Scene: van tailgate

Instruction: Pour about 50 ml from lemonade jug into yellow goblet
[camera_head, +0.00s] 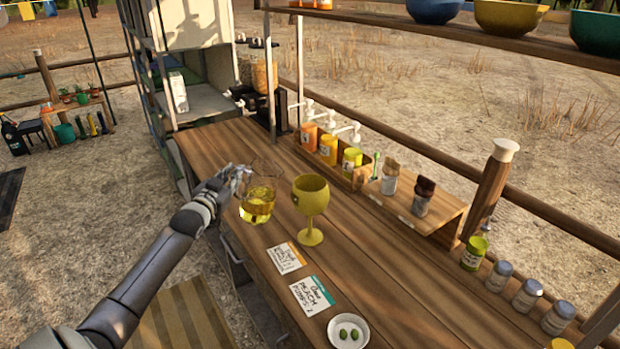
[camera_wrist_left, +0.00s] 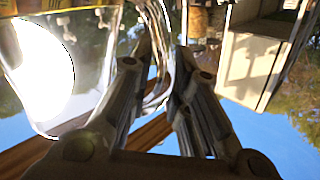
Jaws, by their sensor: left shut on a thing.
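The lemonade jug (camera_head: 257,206) is clear glass with yellow liquid in its lower part. It looks about upright, left of the yellow goblet (camera_head: 311,194). My left gripper (camera_head: 238,180) is shut on the jug's handle side. In the left wrist view its fingers (camera_wrist_left: 168,58) close around a curved, clear handle (camera_wrist_left: 158,88). I cannot tell whether the jug's base touches the counter. The goblet stands upright on the wooden counter (camera_head: 365,240), apart from the jug; its contents cannot be made out. My right gripper is not in view.
Two cards (camera_head: 286,258) (camera_head: 310,296) and a white dish (camera_head: 348,332) with green pieces lie in front of the goblet. A wooden rack (camera_head: 408,200) with bottles stands behind. Several small jars (camera_head: 527,294) line the right side. Counter right of the goblet is clear.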

